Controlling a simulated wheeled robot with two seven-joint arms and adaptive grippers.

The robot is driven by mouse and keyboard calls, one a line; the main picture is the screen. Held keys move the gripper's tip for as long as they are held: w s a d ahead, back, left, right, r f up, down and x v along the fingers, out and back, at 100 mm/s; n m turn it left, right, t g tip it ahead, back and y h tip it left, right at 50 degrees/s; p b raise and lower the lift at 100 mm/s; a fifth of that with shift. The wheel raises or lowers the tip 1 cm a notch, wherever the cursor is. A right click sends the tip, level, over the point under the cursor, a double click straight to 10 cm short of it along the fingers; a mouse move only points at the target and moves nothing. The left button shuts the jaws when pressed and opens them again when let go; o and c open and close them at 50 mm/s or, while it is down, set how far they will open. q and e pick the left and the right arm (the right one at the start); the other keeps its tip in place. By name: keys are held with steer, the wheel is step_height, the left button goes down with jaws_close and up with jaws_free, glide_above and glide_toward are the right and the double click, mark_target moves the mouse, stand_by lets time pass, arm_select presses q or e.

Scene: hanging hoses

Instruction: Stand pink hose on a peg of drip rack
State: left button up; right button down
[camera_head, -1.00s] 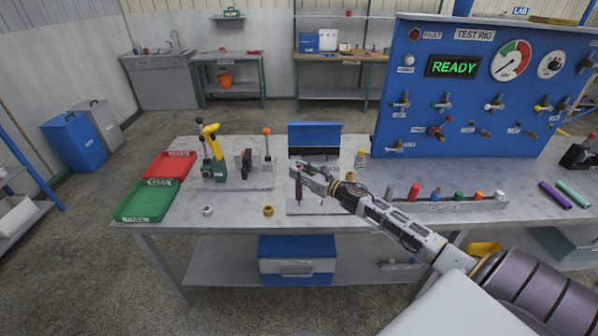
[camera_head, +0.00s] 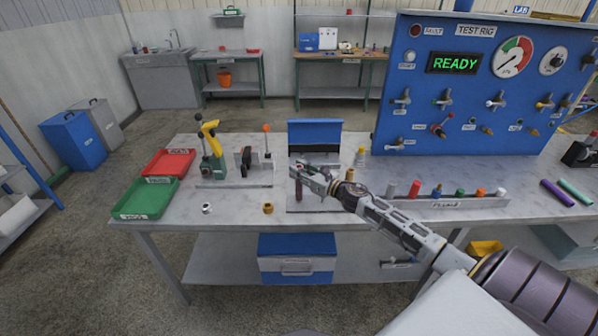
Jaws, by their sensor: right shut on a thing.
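My right gripper (camera_head: 305,172) reaches in from the right over the middle of the front bench and is shut on a small dark pink piece, which I take for the pink hose (camera_head: 299,189). The piece hangs upright below the fingertips, its upper part hidden by them. It is above or in front of a pale plate (camera_head: 300,207); I cannot tell whether it touches. A blue upright panel (camera_head: 315,134) stands behind the gripper. I cannot make out for certain which thing is the drip rack or see its pegs. My left gripper is not in view.
A grey strip with several coloured pieces (camera_head: 440,202) lies right of the gripper, below the blue test rig (camera_head: 480,90). Purple (camera_head: 557,193) and teal (camera_head: 575,192) tubes lie farther right. Red (camera_head: 168,163) and green (camera_head: 146,199) trays and a green-yellow press (camera_head: 212,150) stand left.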

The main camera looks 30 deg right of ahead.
steer(key=shift+f+b, duration=0.85)
steer(key=shift+f, duration=0.15)
steer(key=c, duration=1.1)
jaws_free()
steer(key=shift+s, duration=0.15)
steer(key=shift+s+d, duration=0.25)
steer(key=shift+s, duration=0.3)
steer(key=shift+v, duration=5.25)
